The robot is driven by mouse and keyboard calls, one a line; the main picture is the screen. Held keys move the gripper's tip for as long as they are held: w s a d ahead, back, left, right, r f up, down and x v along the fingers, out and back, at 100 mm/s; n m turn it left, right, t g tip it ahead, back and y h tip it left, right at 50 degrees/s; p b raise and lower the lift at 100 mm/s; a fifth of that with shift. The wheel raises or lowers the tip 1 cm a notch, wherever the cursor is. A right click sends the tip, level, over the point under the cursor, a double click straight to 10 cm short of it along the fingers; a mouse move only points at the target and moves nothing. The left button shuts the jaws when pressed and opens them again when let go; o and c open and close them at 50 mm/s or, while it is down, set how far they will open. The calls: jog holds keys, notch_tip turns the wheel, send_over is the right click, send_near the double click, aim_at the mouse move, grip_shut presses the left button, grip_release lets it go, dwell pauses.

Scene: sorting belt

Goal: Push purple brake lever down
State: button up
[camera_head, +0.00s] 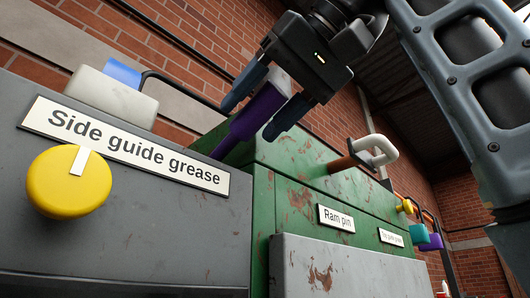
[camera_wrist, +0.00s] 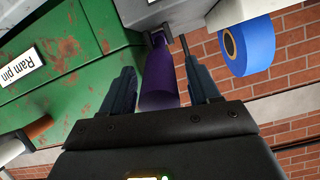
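The purple brake lever (camera_head: 258,112) shows in the head view as a purple handle that slants up from behind the grey housing's right end. My gripper (camera_head: 247,120) is above it, with one finger on each side of the handle. In the wrist view the purple lever (camera_wrist: 160,82) lies between the two fingers of my gripper (camera_wrist: 156,55), its thick end towards the palm. The fingers are apart and narrow gaps show beside the lever. I cannot tell whether either finger touches it. The lever's base is partly hidden.
A grey housing (camera_head: 130,235) with a yellow knob (camera_head: 68,182) and a "Side guide grease" label stands left. A green housing (camera_head: 290,160) with a "Ram pin" label and a white-ended handle (camera_head: 374,150) stands right. A blue cylinder (camera_wrist: 247,47) is close to my right finger in the wrist view.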

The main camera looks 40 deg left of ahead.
grip_shut()
dwell(0.3)
jog(key=shift+d+f+t+y+b, duration=0.2)
jog(key=shift+f+y+b, duration=1.8)
jog(key=shift+b, duration=1.35)
jog(key=shift+d+f+t+y+b, duration=0.15)
jog(key=shift+f+y+b, duration=1.85)
jog(key=shift+b, duration=1.3)
jog(key=shift+f, duration=0.2)
grip_release()
